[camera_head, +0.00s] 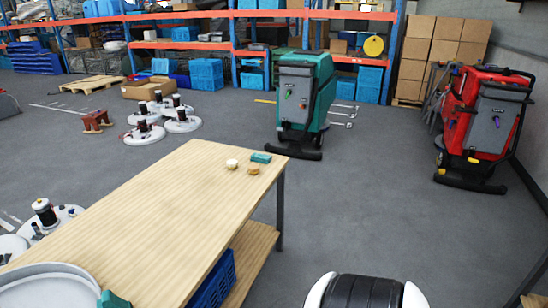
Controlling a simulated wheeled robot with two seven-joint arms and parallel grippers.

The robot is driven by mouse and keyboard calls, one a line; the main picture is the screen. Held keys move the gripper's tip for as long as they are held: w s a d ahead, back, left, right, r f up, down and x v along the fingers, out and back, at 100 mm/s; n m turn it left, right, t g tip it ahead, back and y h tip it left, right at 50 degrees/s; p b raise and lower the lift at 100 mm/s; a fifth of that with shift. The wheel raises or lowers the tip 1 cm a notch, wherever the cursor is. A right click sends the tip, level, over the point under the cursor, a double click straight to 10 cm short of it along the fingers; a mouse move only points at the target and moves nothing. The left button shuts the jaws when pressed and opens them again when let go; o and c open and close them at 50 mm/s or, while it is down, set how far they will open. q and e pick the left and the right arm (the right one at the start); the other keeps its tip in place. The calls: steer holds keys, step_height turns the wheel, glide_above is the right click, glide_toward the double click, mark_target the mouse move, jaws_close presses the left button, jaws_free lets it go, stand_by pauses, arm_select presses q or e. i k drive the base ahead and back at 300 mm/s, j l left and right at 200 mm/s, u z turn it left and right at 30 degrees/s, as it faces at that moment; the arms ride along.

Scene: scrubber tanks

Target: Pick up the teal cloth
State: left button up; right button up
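A small teal block-shaped item (261,157) lies flat at the far right corner of the wooden table (165,205). A second teal item (112,300) shows at the bottom edge, beside a round grey rim, and is cut off by the frame. I cannot tell for sure which of the two is the cloth. Neither of my grippers is in view. A white and black rounded part, probably mine, shows at the bottom right.
A white round piece (232,164) and a yellowish one (253,169) sit near the far teal item. A large round grey basin (48,286) covers the near left. A blue crate (214,282) is under the table.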

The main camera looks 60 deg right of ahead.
mark_target(265, 159)
steer(key=z, duration=2)
steer(key=i, duration=0.1)
